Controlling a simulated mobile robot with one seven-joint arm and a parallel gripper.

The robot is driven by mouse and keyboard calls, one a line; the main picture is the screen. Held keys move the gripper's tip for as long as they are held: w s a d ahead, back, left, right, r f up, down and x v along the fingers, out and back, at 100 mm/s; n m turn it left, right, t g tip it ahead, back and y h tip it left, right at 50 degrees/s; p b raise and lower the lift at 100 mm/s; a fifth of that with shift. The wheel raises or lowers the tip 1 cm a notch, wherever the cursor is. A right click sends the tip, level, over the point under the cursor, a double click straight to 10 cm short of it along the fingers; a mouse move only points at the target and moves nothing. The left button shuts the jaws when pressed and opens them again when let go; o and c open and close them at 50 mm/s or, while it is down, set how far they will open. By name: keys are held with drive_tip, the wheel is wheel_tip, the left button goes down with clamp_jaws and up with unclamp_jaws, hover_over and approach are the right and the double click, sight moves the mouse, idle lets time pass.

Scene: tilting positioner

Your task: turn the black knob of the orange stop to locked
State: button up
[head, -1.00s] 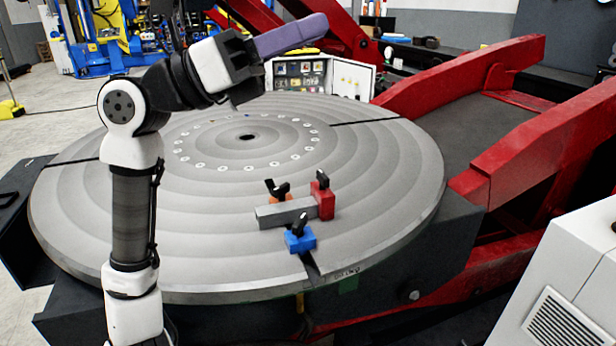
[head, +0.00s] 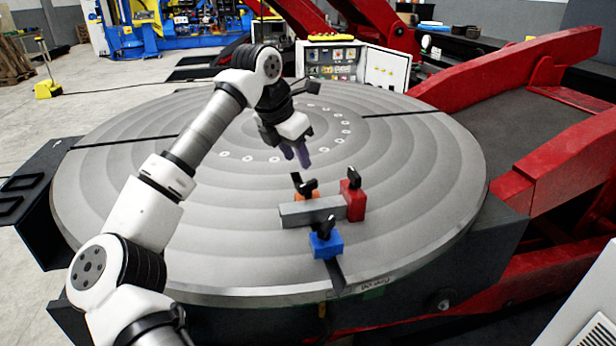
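The orange stop (head: 299,196) sits on the round grey table behind a grey bar, which hides most of it. Its black knob (head: 307,187) shows on top, with a small dark piece standing up at its left. My gripper (head: 297,163) has purple fingers that point down, above and just behind the orange stop, apart from it. Two finger shapes show with what looks like a narrow gap, but they are too small to tell how far apart they are. Nothing shows held in them.
The grey bar (head: 311,212) lies between the orange stop, a red stop (head: 353,203) at its right end and a blue stop (head: 326,245) in front. Both have black knobs. The round table (head: 420,190) is otherwise clear. A control cabinet (head: 333,57) stands behind it.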

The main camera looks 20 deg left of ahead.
sight(308, 183)
drive_tip(key=p+x, duration=0.1)
drive_tip(key=x, duration=0.7)
drive_tip(key=shift+w+d+f, duration=0.15)
drive_tip(key=shift+w+f, duration=0.05)
drive_tip(key=shift+f, duration=0.05)
clamp_jaws()
